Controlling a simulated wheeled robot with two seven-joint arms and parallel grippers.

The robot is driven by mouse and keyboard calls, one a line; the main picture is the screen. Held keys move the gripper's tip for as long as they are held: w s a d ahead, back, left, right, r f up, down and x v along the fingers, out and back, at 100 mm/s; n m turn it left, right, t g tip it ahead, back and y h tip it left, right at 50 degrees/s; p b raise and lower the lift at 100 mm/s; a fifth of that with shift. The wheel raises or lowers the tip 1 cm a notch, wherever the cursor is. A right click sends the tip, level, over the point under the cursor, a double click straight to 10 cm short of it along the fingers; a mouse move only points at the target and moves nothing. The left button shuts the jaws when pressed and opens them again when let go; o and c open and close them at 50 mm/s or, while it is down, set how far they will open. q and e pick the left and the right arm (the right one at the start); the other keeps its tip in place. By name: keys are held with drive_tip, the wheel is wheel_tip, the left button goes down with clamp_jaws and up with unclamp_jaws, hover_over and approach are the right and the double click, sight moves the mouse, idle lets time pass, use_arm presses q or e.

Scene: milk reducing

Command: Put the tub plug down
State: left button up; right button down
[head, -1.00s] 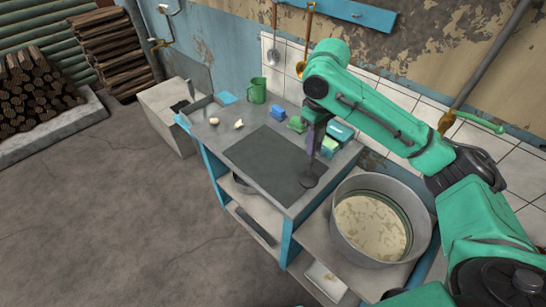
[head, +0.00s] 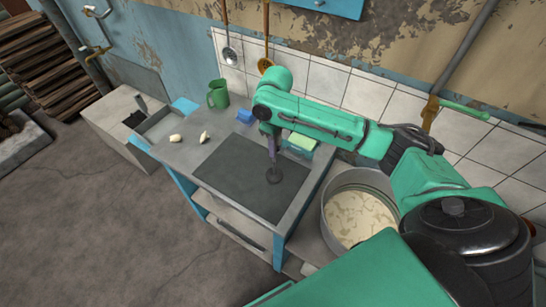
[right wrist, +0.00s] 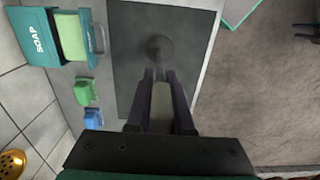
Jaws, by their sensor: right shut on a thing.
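The tub plug (head: 273,176) is a dark round disc with an upright stem. My right gripper (head: 271,148) is shut on its stem and holds it, disc down, over the right half of the dark mat (head: 235,178) on the table. I cannot tell whether the disc touches the mat. In the right wrist view the plug (right wrist: 160,46) shows just beyond the fingertips of the right gripper (right wrist: 160,85), above the mat (right wrist: 130,25). The metal tub (head: 338,222) with pale, speckled liquid stands to the right of the table.
The mat's left part is clear.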

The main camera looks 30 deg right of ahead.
drive_tip(key=f, duration=0.6)
drive_tip(key=shift+w+p, duration=0.25)
drive_tip(key=shift+p, duration=0.15)
drive_tip(key=c, duration=0.8)
unclamp_jaws()
drive_tip(key=shift+f, duration=0.15)
use_arm(q)
drive_tip(key=shift+w+r, duration=0.3)
drive_tip(key=shift+w, duration=0.3)
drive_tip(key=shift+w+r, duration=0.25)
drive_tip(key=shift+w, duration=0.35)
use_arm(e)
wheel_tip(320, 180, up, 12)
drive_tip(key=shift+r+b, duration=0.2)
drive_tip(key=shift+b, duration=0.8)
use_arm(q)
drive_tip(key=shift+w+f, duration=0.15)
drive_tip(key=shift+f, duration=0.8)
use_arm(e)
drive_tip(key=shift+s+f, duration=0.1)
drive_tip(key=shift+f, duration=0.05)
